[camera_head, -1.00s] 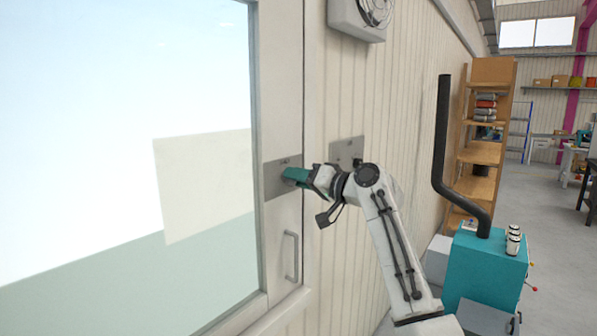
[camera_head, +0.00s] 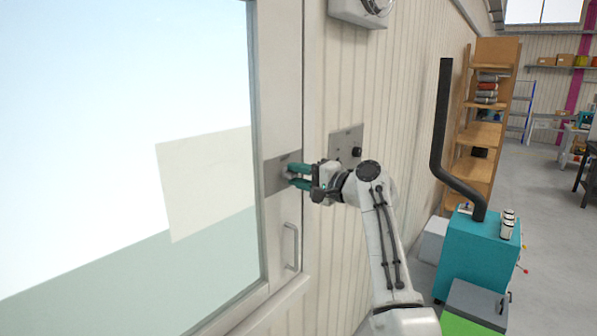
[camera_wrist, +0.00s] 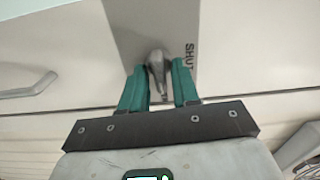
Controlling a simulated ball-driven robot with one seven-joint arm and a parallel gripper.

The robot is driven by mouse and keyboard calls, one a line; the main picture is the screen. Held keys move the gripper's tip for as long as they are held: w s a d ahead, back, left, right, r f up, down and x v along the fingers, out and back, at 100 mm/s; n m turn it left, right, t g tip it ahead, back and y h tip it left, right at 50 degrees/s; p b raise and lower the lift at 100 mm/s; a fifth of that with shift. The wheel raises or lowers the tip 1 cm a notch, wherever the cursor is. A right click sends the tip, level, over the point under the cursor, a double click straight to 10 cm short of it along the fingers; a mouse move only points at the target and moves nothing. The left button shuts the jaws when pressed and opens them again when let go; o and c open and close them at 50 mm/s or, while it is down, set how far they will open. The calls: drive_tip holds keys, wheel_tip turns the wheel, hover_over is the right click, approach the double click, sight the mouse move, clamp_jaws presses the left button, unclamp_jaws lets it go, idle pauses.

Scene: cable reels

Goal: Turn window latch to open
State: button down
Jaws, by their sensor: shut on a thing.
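The window latch is a small grey metal handle (camera_wrist: 156,70) on a grey plate (camera_head: 276,176) on the window frame. In the wrist view the plate (camera_wrist: 125,28) bears the word SHUT to the right of the handle. My gripper (camera_head: 290,177) has its two green fingers at the plate, one above the other in the head view. In the wrist view my gripper (camera_wrist: 160,72) is shut on the latch handle, with a finger on each side. The handle's grip end points back between the fingers. In the head view the fingers mostly hide the handle.
A fixed pull handle (camera_head: 290,246) is on the frame below the latch. A second grey plate with a black knob (camera_head: 356,152) is on the wall to the right. A teal cabinet (camera_head: 478,256) with a black pipe and a wooden shelf (camera_head: 480,150) stand farther right.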

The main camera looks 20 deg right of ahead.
drive_tip(key=shift+d+m, duration=0.15)
drive_tip(key=shift+m, duration=0.25)
drive_tip(key=c, duration=1.2)
unclamp_jaws()
drive_tip(key=shift+f, duration=0.1)
drive_tip(key=shift+o, duration=0.2)
drive_tip(key=b+v, duration=0.3)
drive_tip(key=v, duration=0.7)
drive_tip(key=shift+s+d, duration=0.25)
drive_tip(key=shift+s, duration=0.05)
